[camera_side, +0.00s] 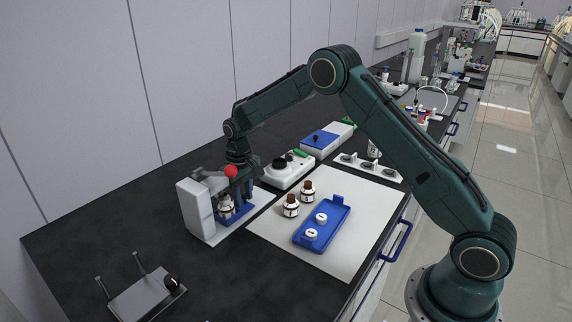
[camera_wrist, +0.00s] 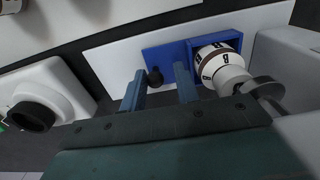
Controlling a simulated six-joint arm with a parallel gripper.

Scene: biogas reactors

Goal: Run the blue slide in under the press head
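The blue slide (camera_wrist: 178,55) lies on the white base plate of the press, with a black knob (camera_wrist: 154,77) on its left part in the wrist view. A white bottle marked B (camera_wrist: 216,65) stands in the slide's square pocket at the right. The round metal press head (camera_wrist: 262,89) shows close beside the bottle's top; whether it is right above it I cannot tell. In the side view, the slide (camera_side: 243,214) is partly hidden by my gripper (camera_side: 240,203). My gripper (camera_wrist: 160,76) is open, with the knob showing between its fingertips; contact is not visible.
The white press column (camera_side: 195,212) with a red-balled lever (camera_side: 231,171) stands left of my gripper. A white mat (camera_side: 340,255) holds brown bottles (camera_side: 291,206) and a blue tray (camera_side: 330,238) with white caps. A white device (camera_side: 288,172) stands behind.

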